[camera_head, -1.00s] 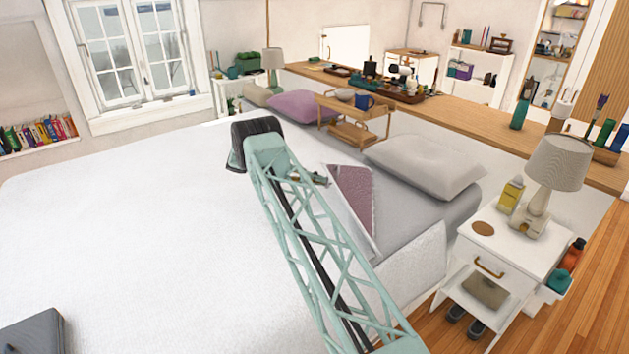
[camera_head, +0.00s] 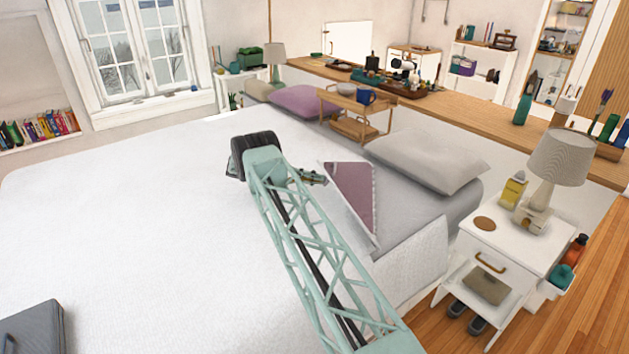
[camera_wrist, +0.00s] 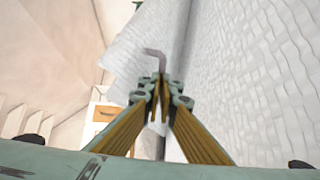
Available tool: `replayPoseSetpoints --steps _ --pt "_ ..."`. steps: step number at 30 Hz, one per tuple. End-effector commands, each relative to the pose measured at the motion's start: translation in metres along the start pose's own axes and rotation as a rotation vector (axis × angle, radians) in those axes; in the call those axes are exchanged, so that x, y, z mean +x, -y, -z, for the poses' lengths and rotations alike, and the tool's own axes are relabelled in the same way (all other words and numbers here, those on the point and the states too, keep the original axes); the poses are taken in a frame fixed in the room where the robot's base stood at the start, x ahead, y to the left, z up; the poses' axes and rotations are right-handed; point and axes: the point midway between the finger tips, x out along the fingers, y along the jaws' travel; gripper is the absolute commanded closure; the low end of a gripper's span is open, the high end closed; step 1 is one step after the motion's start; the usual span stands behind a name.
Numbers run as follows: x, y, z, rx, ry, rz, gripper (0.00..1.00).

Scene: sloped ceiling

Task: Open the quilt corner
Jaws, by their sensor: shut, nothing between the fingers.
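The white quilt (camera_head: 130,220) covers most of the bed. Its corner by the pillow is folded back, showing a triangle of purple underside (camera_head: 352,190) and the grey sheet beside it. My gripper (camera_head: 322,179) is just left of this folded flap, partly hidden behind my arm; I cannot tell whether it touches the quilt. In the wrist view my gripper (camera_wrist: 160,92) has its fingers together with nothing between them. White textured cloth (camera_wrist: 255,70), apparently the quilt, fills the right of that view.
A grey pillow (camera_head: 425,160) lies at the head of the bed. A white nightstand (camera_head: 510,245) with a lamp (camera_head: 558,165) and a yellow bottle (camera_head: 513,190) stands at the right. A wooden tray stand (camera_head: 355,110) is beyond the pillow. A dark box (camera_head: 32,328) sits lower left.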

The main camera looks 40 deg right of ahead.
Motion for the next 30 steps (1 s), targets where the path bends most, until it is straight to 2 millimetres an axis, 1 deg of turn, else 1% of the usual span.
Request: replayPoseSetpoints --steps 1,6,20,26,30 --pt "0.016 0.012 -0.005 -0.019 0.026 -0.004 0.94" --pt "0.016 0.012 -0.005 -0.019 0.025 -0.004 0.8" --pt "0.015 0.008 -0.004 -0.017 0.023 0.0 0.8" --pt "0.013 -0.004 -0.003 -0.015 0.021 0.001 0.8" --pt "0.01 -0.018 -0.003 -0.014 0.019 0.0 0.8"
